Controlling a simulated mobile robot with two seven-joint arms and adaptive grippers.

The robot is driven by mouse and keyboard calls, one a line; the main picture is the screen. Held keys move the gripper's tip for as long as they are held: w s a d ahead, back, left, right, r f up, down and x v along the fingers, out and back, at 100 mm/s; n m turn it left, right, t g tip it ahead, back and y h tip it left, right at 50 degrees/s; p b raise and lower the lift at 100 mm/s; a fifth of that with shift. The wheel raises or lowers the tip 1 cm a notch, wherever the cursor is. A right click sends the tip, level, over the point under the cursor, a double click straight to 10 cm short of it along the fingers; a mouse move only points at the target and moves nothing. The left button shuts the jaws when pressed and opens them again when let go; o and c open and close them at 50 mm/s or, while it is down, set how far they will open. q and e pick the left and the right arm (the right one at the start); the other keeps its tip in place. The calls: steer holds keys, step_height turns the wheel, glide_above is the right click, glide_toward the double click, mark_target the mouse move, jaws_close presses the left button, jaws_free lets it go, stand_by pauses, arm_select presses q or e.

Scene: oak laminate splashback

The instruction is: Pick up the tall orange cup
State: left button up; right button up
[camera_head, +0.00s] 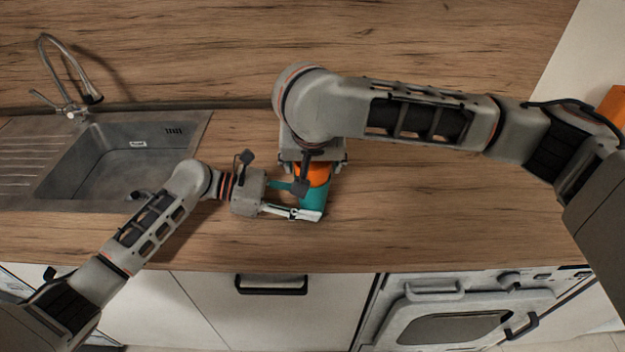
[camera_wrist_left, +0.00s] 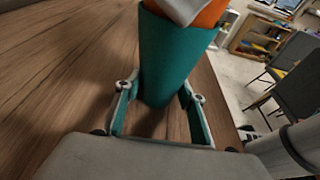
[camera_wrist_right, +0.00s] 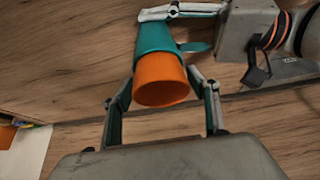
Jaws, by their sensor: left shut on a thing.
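A tall cup-shaped piece, teal below (camera_head: 313,197) and orange on top (camera_head: 316,172), is on the wooden counter. I cannot tell whether the orange part is a separate cup set in a teal one. My left gripper (camera_head: 304,200) is shut on the teal part from the left; in the left wrist view its fingers flank the teal body (camera_wrist_left: 170,60). My right gripper (camera_head: 312,164) is above; in the right wrist view its open fingers (camera_wrist_right: 165,95) stand either side of the orange part (camera_wrist_right: 161,82), with gaps. The right wrist partly hides the cup in the head view.
A sink (camera_head: 120,160) with a tap (camera_head: 70,108) is at the left of the counter (camera_head: 430,215). The wooden splashback (camera_head: 200,50) rises behind. An oven (camera_head: 455,320) is below the front edge. The counter right of the cup is clear.

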steer(key=c, duration=0.6)
steer(key=shift+r, duration=0.1)
step_height(320, 180, up, 10)
arm_select(q)
steer(key=o, duration=0.9)
